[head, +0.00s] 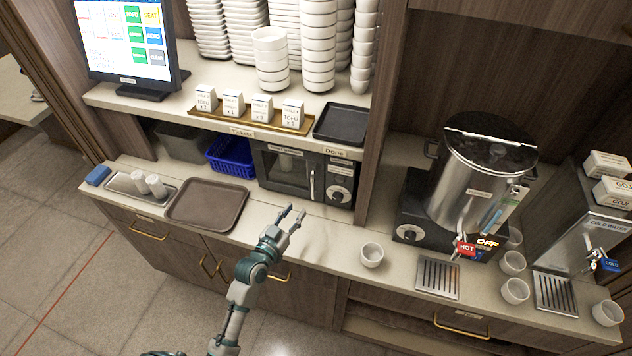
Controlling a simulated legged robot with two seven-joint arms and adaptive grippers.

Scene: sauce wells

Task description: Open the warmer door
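The warmer (337,185) is a dark microwave-like box under the shelf, at the middle of the head view. Its door (282,170) looks closed, with a light vertical handle (312,185) on the door's right side. A control panel with a round dial (340,195) is right of the handle. My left gripper (293,217) is open and empty over the counter, in front of and below the handle, apart from it. My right gripper is not in view.
A brown tray (207,204) lies on the counter left of my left gripper. A blue basket (229,157) stands left of the warmer. A white cup (372,255) stands to the right, before the hot water urn (475,180). Counter between tray and cup is clear.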

